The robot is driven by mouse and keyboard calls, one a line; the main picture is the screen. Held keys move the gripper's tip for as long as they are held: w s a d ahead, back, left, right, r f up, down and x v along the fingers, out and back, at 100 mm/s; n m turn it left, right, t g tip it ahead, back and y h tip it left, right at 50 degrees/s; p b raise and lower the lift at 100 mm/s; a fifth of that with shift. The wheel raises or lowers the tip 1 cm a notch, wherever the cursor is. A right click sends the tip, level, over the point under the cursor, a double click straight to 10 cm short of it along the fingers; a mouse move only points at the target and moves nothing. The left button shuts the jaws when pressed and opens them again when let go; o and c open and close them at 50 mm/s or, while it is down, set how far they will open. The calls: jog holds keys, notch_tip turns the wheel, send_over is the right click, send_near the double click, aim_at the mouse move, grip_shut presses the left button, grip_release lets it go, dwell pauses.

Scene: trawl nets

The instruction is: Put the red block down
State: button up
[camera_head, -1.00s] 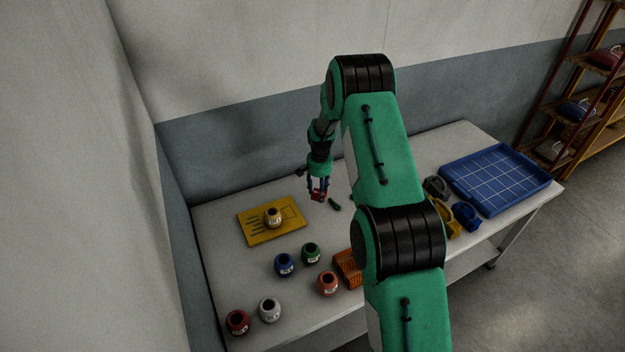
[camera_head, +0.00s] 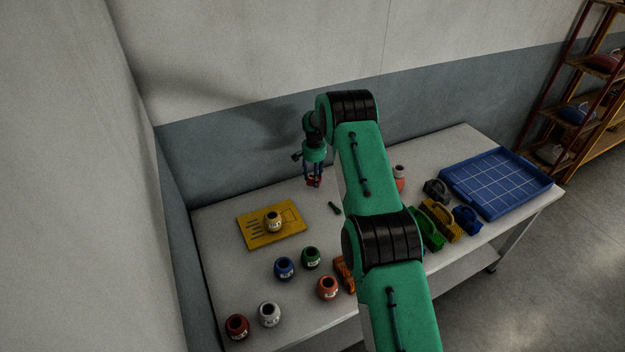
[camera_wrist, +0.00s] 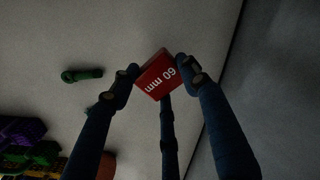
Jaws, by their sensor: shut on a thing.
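My gripper (camera_head: 314,183) is shut on the red block (camera_wrist: 157,75), which shows a white "60 mm" marking in the wrist view. The block is pinched between the fingertips and sits tilted in that picture. In the head view the red block (camera_head: 314,182) is small and hangs at the fingertips over the back of the white table (camera_head: 225,205), close to the back wall. I cannot tell its exact height above the table top.
A green tool-like piece (camera_head: 334,208) lies near the gripper. A yellow board (camera_head: 250,238) bears a tan pot (camera_head: 273,221). Several coloured pots stand at the front left. Coloured handled pieces (camera_head: 440,215) and a blue gridded tray (camera_head: 497,182) are at the right.

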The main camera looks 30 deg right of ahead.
jog(key=shift+w+d+f, duration=0.1)
jog(key=shift+w+d, duration=0.15)
jog(key=shift+w, duration=0.6)
jog(key=shift+w+d+f, duration=0.1)
jog(key=shift+w+d, duration=0.15)
jog(key=shift+w, duration=0.6)
jog(key=shift+f, duration=1.7)
jog(key=shift+f+b, duration=0.2)
jog(key=shift+b, duration=0.1)
jog(key=o, duration=1.5)
jog(key=shift+o, duration=0.2)
jog(key=shift+r, duration=0.1)
notch_tip(320, 180, up, 12)
jog(key=p, duration=0.1)
